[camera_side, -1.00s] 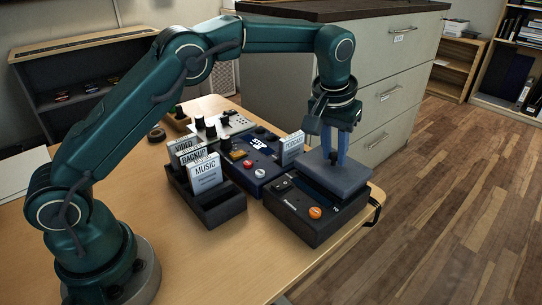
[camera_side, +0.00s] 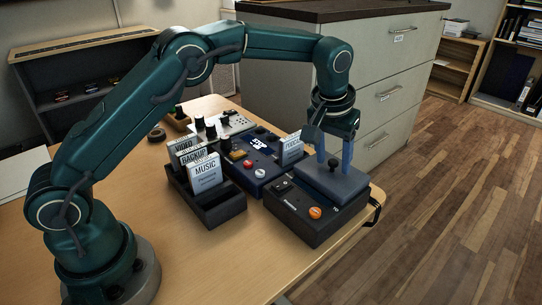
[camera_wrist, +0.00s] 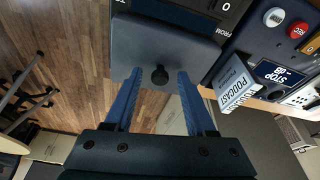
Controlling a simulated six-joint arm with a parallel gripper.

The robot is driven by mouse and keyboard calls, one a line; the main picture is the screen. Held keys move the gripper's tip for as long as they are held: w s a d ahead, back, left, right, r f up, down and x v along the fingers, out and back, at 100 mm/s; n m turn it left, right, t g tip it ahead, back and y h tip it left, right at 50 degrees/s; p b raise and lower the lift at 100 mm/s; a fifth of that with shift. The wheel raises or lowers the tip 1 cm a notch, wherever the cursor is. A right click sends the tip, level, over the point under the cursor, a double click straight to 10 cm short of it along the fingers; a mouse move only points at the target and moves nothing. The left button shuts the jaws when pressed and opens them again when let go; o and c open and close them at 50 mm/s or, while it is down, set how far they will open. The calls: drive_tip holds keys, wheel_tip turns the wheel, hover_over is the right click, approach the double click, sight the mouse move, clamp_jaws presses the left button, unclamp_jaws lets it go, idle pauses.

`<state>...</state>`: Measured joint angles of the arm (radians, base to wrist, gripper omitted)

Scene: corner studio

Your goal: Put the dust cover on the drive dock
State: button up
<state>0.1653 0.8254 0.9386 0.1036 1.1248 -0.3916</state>
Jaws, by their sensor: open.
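The dust cover (camera_side: 350,186) is a flat grey-blue slab with a dark round knob (camera_side: 333,164) on top. It lies level on the far part of the black drive dock (camera_side: 300,221), whose near part with an orange button stays bare. My gripper (camera_side: 334,167) is open, pointing down, one finger on each side of the knob with gaps. In the wrist view the cover (camera_wrist: 150,44) and knob also show between the spread fingers (camera_wrist: 159,76). Whether the cover is fully seated is hard to tell; its underside is hidden.
A dark blue unit (camera_side: 255,172) with buttons stands left of the dock, a white PODCAST card (camera_side: 293,149) upright at its edge. A black rack (camera_side: 218,210) holds several labelled cards. The table's right edge is close to the dock.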

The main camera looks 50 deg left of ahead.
sight(324, 179)
drive_tip(key=s+a+r, duration=0.1)
drive_tip(key=s+r, duration=0.3)
drive_tip(key=r, duration=0.4)
drive_tip(key=s+a+r, duration=0.1)
drive_tip(key=s+r, duration=0.4)
drive_tip(key=r, duration=0.3)
drive_tip(key=s+a+f+m+t, duration=0.1)
drive_tip(key=s+f, duration=0.3)
drive_tip(key=s, duration=0.4)
drive_tip(key=s+a+f+m+t, duration=0.1)
drive_tip(key=s+a+f, duration=0.1)
drive_tip(key=s+f, duration=0.3)
drive_tip(key=s, duration=0.4)
drive_tip(key=shift+h, duration=0.3)
drive_tip(key=shift+s, duration=0.1)
